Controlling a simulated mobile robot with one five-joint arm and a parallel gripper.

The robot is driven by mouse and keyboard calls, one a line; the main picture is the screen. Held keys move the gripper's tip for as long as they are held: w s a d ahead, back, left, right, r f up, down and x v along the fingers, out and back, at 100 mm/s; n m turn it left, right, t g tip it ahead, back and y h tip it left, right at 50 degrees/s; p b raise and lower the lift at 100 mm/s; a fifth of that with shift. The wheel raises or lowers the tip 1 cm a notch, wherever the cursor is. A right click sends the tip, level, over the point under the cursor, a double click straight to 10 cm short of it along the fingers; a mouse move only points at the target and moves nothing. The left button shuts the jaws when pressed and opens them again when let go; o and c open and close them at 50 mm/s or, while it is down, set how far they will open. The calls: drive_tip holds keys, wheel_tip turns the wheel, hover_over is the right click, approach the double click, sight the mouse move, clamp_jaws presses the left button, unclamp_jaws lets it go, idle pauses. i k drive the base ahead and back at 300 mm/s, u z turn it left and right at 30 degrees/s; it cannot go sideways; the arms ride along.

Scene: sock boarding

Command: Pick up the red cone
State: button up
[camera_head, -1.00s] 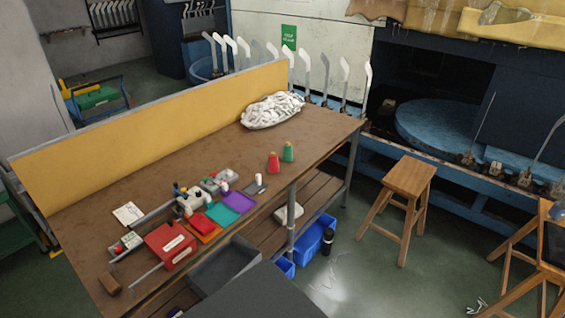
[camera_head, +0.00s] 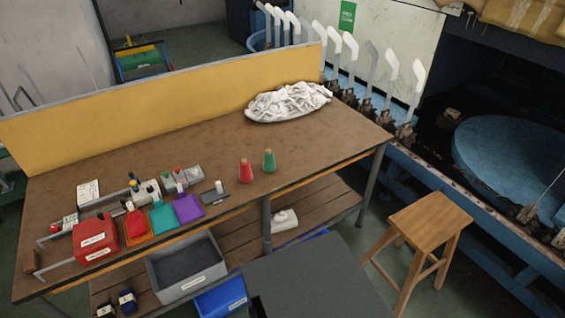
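The red cone (camera_head: 246,171) stands upright on the brown table (camera_head: 210,140), near the middle of its front edge. A green cone (camera_head: 269,160) stands upright close to its right, apart from it. My gripper is not in view.
A white cloth pile (camera_head: 288,102) lies at the table's back right. A red box (camera_head: 95,238), coloured cloths and small bottles crowd the left. A yellow panel (camera_head: 170,97) lines the back. A wooden stool (camera_head: 430,222) stands right. A grey bin (camera_head: 185,268) sits below.

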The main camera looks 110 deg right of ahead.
sight(246, 175)
drive_tip(key=k, duration=0.95)
drive_tip(key=z, duration=1.1)
drive_tip(key=i, duration=0.5)
drive_tip(key=u, duration=0.05)
